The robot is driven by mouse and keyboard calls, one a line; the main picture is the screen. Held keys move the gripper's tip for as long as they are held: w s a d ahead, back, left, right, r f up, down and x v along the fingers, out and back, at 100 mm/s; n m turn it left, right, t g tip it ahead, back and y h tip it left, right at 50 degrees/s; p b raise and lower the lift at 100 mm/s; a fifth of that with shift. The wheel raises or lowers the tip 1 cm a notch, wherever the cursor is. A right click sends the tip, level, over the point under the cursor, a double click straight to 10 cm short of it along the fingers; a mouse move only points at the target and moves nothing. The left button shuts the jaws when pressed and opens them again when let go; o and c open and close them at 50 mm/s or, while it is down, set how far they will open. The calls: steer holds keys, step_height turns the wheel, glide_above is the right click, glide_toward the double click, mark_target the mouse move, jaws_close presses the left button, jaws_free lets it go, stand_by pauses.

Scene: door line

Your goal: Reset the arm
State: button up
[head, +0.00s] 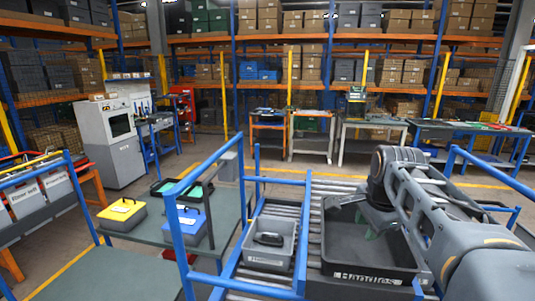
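My arm (425,205) comes in from the lower right, rises to a thick dark joint, and bends down over a large dark bin (368,281). The lettering on the bin's front seems to read "Handles". The end of my arm, with my gripper (373,228), points down into this bin. My own links and the shadow in the bin hide its fingertips. A small greenish patch shows beside it; I cannot tell what it is. I cannot see whether the gripper is open or shut, or holds anything.
A grey bin (254,252) with a black handle-like part stands on the rollers, left of the dark bin. Blue rails (174,232) frame the rollers. A yellow-lidded case (122,214) and a blue-lidded case (184,227) sit on a table at left. Workbenches and shelves stand behind.

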steer(key=s+a+f+n, duration=0.3)
steer(key=s+f+n, duration=0.3)
steer(key=f+n, duration=0.1)
steer(key=s+a+f+n+t+b, duration=0.1)
steer(key=s+a+f+n, duration=0.2)
steer(key=s+f+n, duration=0.3)
steer(key=shift+s+f+n, duration=0.3)
steer(key=shift+f+n, duration=0.35)
steer(key=shift+n, duration=0.55)
